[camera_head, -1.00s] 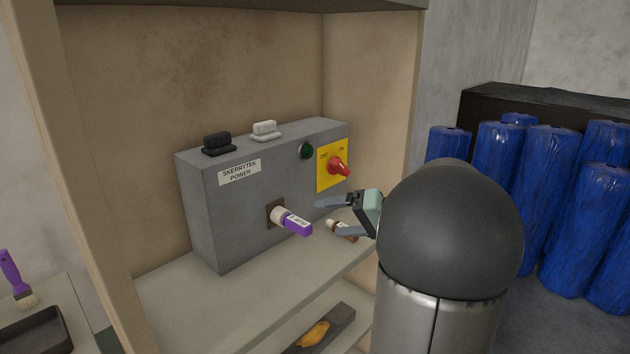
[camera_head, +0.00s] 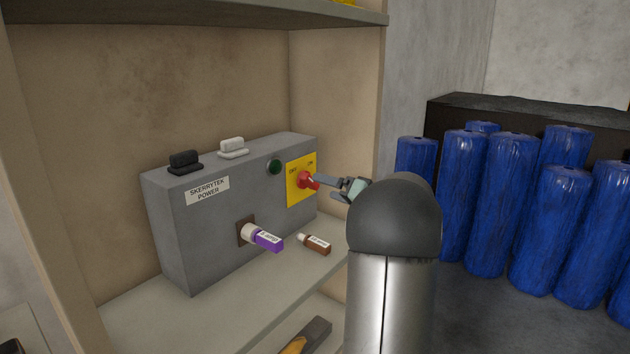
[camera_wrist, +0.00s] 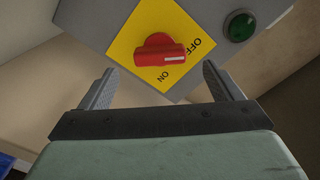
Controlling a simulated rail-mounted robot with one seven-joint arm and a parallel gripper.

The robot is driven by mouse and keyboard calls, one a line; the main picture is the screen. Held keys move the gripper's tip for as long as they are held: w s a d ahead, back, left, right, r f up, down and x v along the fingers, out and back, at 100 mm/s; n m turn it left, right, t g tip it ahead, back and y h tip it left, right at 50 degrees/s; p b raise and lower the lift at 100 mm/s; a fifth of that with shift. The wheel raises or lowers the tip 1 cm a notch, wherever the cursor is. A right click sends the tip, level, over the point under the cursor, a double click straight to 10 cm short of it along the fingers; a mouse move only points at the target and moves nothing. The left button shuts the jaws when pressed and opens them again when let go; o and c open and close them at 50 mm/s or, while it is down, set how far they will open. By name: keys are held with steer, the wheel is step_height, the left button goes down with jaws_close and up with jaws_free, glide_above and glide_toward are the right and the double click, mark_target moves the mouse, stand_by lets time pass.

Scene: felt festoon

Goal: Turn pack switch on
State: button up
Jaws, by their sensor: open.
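The pack switch is a red rotary knob (camera_head: 309,180) on a yellow plate (camera_head: 293,190) marked OFF and ON, on the front of a grey box (camera_head: 205,238) labelled SKERRYTEK POWER. In the wrist view the red knob (camera_wrist: 160,50) lies ahead, between the lines of my two fingers, and its white mark lies on the side between the OFF and ON words. My gripper (camera_head: 325,187) is open in front of the knob, and in the wrist view its fingers (camera_wrist: 157,85) are spread around an empty gap.
A green round button (camera_head: 275,167) is left of the plate. A purple-and-white plug (camera_head: 263,238) sticks out of the box front. Blue rolls (camera_head: 500,200) stand at right. Black (camera_head: 185,162) and white (camera_head: 233,147) pieces top the box.

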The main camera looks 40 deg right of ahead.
mark_target(314, 183)
steer(key=shift+p+x, duration=0.4)
steer(key=shift+x, duration=2.3)
steer(key=c, duration=1)
